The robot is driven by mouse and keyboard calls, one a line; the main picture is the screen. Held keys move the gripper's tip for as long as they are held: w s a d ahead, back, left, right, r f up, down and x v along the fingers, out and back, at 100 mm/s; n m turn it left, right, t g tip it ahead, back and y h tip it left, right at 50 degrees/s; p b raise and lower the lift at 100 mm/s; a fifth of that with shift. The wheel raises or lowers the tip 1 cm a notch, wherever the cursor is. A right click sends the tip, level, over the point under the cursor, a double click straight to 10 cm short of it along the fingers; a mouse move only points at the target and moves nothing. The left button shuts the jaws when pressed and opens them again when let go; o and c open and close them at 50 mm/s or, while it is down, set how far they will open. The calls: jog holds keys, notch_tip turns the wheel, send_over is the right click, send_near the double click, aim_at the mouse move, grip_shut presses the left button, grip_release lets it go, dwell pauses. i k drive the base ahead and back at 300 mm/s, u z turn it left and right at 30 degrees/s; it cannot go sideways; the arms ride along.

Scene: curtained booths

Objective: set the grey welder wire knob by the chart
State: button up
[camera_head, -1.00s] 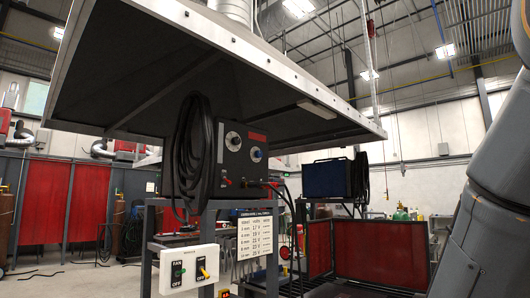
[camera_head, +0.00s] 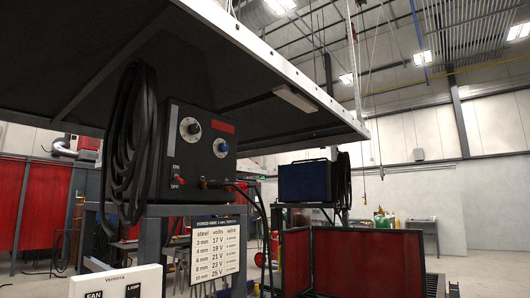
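The dark welder (camera_head: 198,158) stands on a grey stand under the hood. Its front has a grey knob (camera_head: 190,128) on a pale dial at the upper left and a blue knob (camera_head: 220,147) on another pale dial lower right. The marks on both dials are too small to read. The white chart (camera_head: 215,258) hangs below the welder with steel, volts and wire columns. Its rows run from 3 mm at 17 V to 10 mm at 25 V; the wire figures are too small to read. My gripper is not in view.
A red ON/OFF switch (camera_head: 178,180) and cable plugs sit low on the welder. Black cable coils (camera_head: 132,145) hang at its left. A white FAN and LAMP panel (camera_head: 110,280) is cut off at bottom left. The hood (camera_head: 270,65) overhangs. Red screens (camera_head: 350,260) stand at right.

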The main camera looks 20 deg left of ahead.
aim_at(223, 147)
jog(key=z, duration=0.05)
jog(key=i, duration=0.6)
jog(key=u, duration=0.65)
jog(key=i, duration=0.6)
jog(key=u, duration=0.65)
